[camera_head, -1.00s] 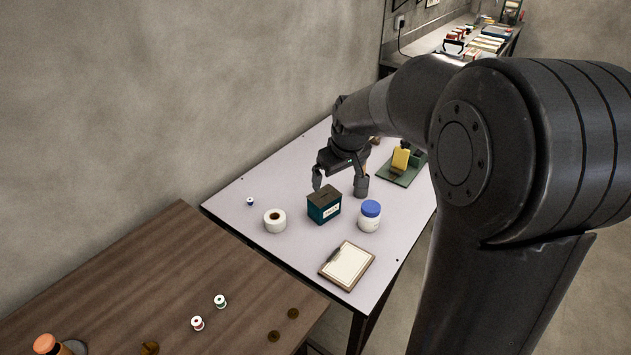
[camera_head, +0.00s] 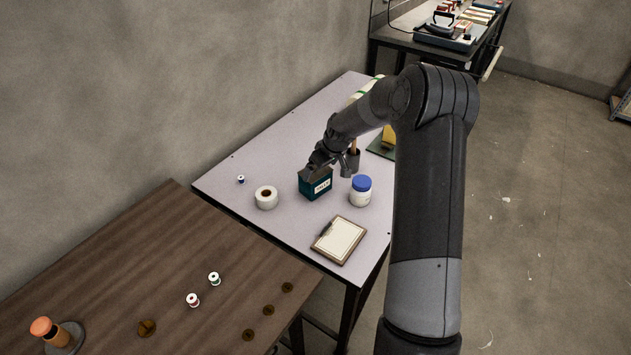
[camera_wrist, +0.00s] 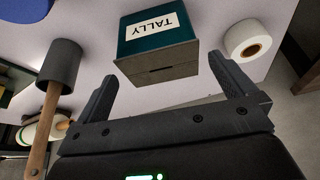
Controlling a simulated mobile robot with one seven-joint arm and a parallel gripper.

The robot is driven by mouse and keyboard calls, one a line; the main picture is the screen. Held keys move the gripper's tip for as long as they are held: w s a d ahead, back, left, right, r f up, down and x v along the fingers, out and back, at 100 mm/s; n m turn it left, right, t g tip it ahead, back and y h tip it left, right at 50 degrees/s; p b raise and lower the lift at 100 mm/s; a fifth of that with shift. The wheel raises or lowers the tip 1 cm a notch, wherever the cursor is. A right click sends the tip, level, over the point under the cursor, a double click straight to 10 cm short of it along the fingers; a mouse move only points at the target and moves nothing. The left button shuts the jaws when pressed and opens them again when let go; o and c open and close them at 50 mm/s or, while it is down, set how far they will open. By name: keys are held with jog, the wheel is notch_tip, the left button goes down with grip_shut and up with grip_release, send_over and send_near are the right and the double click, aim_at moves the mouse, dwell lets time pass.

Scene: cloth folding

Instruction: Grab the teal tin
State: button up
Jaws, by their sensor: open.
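The teal tin (camera_head: 316,187) stands on the pale table in the head view, with a dark slotted lid and a white label. In the wrist view the tin (camera_wrist: 158,40) appears upside down, its label reading "TALLY" and its slotted top facing my gripper. My gripper (camera_head: 318,166) is at the tin's top edge in the head view and partly covers it. In the wrist view my gripper (camera_wrist: 165,85) has its two fingers spread apart with nothing between them. The tin lies just beyond the fingertips, and I cannot tell whether anything touches.
A white roll (camera_head: 266,198) stands left of the tin, and a white jar with a blue lid (camera_head: 361,190) stands right. A clipboard (camera_head: 340,240) lies in front. A wooden table (camera_head: 150,260) adjoins at left.

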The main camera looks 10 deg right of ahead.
aim_at(314, 175)
jog(key=shift+w+x, duration=0.2)
jog(key=shift+x, duration=1.7)
jog(key=shift+w+x, duration=0.2)
jog(key=shift+x, duration=1.7)
jog(key=shift+a+r, duration=0.1)
jog(key=shift+r, duration=0.05)
jog(key=shift+c, duration=0.4)
jog(key=c, duration=0.8)
